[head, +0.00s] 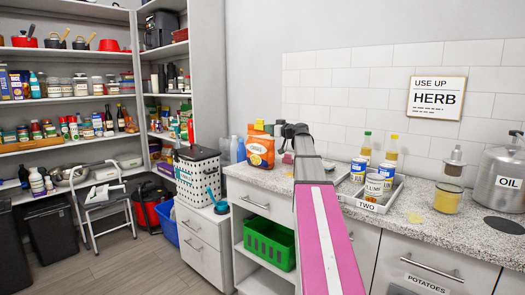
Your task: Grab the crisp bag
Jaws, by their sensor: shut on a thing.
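The orange crisp bag (261,152) with pale lettering is upright at the left end of the speckled counter (415,208). My pink and grey arm reaches over the counter toward it. My gripper (280,129) is at the bag's upper right side and is shut on it. The fingertips are small and partly hidden by the arm. I cannot tell whether the bag's base still touches the counter.
Blue bottles (238,149) stand left of the bag. Right of my arm are a tray (381,207) of cans and bottles, a yellow glass (447,197) and a metal oil tin (500,180). A green crate (270,244) sits below. Floor at left is partly clear.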

